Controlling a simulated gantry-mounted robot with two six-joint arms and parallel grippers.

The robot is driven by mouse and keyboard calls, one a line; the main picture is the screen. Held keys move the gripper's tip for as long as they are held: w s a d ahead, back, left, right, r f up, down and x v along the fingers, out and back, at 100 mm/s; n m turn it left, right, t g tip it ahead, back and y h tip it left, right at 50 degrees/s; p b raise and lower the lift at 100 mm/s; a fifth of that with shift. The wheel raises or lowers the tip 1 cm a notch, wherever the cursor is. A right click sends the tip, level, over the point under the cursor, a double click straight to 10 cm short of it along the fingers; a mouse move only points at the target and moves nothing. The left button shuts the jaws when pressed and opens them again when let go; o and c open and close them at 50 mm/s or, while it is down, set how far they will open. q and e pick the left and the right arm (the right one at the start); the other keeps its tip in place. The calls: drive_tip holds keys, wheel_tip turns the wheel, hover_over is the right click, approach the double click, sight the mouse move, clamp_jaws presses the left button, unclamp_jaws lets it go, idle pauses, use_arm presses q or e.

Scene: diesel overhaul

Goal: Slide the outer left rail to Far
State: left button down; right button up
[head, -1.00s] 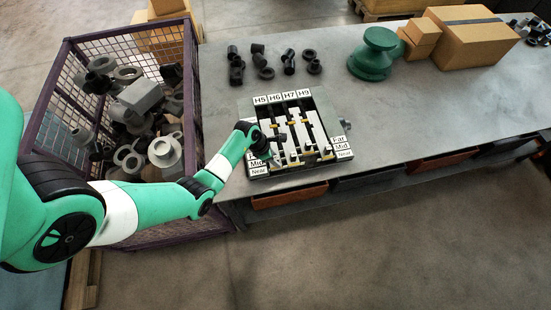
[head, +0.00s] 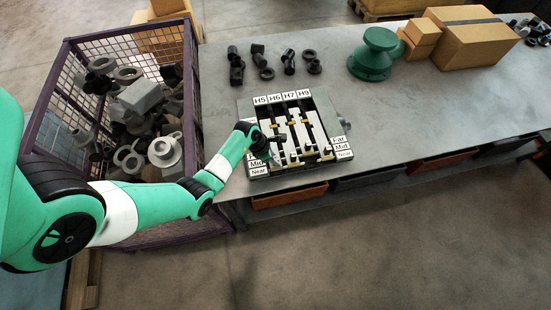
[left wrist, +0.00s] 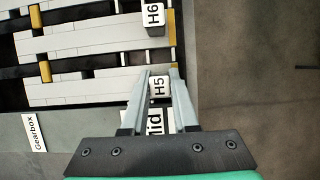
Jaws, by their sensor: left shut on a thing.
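The gearbox (head: 246,112) is a dark, open-topped box on the bench, with white rails running away from me. My left gripper (left wrist: 161,72) has its two fingers on either side of the white H5 tab (left wrist: 158,87), shut on it. This tab sits at the near end of the outer left rail (left wrist: 75,92), a white strip in the left wrist view. In the head view my left wrist covers part of the left side and its position labels; "Mid" (head: 257,163) and "Near" (head: 259,171) show. My right gripper is not in view.
The H6 tab (left wrist: 154,15) is on the neighbouring rail, close by. Dark fittings (head: 236,62) stand behind the gearbox, with a green part (head: 376,55) and cardboard boxes (head: 470,38) to the right. A mesh crate (head: 62,95) of metal parts is left of the bench.

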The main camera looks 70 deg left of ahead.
sight(275, 146)
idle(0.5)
use_arm(q)
drive_tip(key=a+b, duration=0.1)
drive_tip(key=a, duration=0.1)
drive_tip(key=a+b, duration=0.1)
drive_tip(key=a, duration=0.1)
drive_tip(key=w+a+b, duration=0.1)
drive_tip(key=a, duration=0.1)
drive_tip(key=shift+a+f, duration=0.2)
drive_tip(key=shift+a, duration=0.05)
drive_tip(key=shift+a+r, duration=0.1)
drive_tip(key=shift+a, duration=0.3)
drive_tip(key=shift+d, duration=0.1)
drive_tip(key=c, duration=1)
unclamp_jaws()
drive_tip(key=shift+c, duration=0.2)
drive_tip(key=o, duration=0.4)
drive_tip(key=shift+w+a, duration=0.1)
drive_tip(key=shift+a, duration=0.1)
drive_tip(key=shift+c, duration=0.2)
drive_tip(key=shift+r, duration=0.1)
